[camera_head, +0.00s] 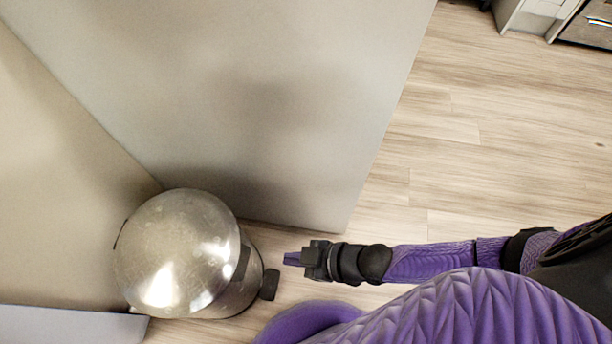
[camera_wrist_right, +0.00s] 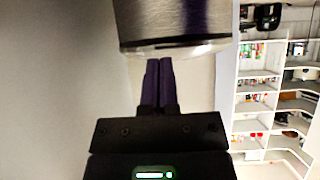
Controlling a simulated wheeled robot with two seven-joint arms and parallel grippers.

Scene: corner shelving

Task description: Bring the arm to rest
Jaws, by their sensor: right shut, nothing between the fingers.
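My right arm reaches in from the right in the head view, and its gripper (camera_head: 292,258) points left, toward the metal bin. The two purple fingers are together with nothing between them. My left gripper is in neither view.
A round metal bin (camera_head: 178,250) with a shiny lid and black pedal (camera_head: 269,284) stands in the wall corner. A pale wall panel (camera_head: 270,90) rises behind it. Wooden floor (camera_head: 480,120) is clear at right. White shelves (camera_wrist_right: 258,95) with small items show in the wrist view.

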